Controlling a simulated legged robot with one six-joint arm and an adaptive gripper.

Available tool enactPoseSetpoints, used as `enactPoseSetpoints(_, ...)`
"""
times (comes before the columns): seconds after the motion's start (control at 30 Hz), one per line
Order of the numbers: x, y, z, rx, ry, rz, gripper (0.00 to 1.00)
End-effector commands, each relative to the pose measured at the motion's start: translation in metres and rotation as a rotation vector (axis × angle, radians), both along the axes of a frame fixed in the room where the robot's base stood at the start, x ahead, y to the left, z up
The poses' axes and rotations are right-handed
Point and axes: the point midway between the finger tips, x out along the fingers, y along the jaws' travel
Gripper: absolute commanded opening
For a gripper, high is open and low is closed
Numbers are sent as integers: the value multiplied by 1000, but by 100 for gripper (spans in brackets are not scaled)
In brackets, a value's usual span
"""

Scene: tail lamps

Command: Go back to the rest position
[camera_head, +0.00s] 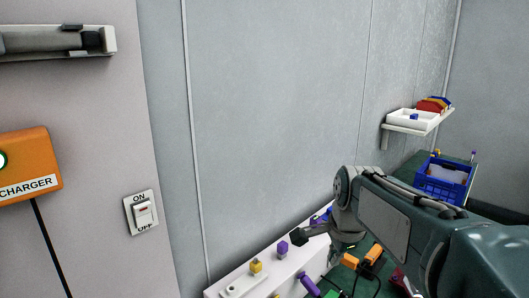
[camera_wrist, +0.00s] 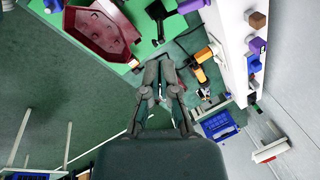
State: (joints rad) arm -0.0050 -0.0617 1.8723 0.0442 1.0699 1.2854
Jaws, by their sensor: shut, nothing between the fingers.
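My gripper (camera_wrist: 158,85) shows in the wrist view with its fingers shut and nothing held. It hangs over the green floor, apart from the things around it. In the head view my arm reaches in from the lower right and bends at its elbow. My fingertips cannot be made out clearly there. The task names no other object.
A white panel (camera_wrist: 235,55) with coloured knobs runs along the wall. A green surface (camera_wrist: 147,12) bears a dark red tray (camera_wrist: 100,30). A blue crate (camera_head: 442,182) and a wall shelf (camera_head: 405,127) stand at right. An orange charger (camera_head: 30,165) and a switch (camera_head: 141,212) are at left.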

Motion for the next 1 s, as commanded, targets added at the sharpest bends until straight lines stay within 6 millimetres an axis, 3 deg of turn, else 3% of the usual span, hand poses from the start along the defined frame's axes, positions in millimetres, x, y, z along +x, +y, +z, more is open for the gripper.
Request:
enactPoseSetpoints(0.27, -76, -3, 6, -154, -99, 438, 0)
enactPoseSetpoints(0.6, -160, -8, -16, -388, -194, 960, 0)
enactPoseSetpoints(0.8, -188, -9, -32, -492, -218, 1163, 0)
enactPoseSetpoints(1.0, -192, -10, -36, -513, -220, 1205, 0)
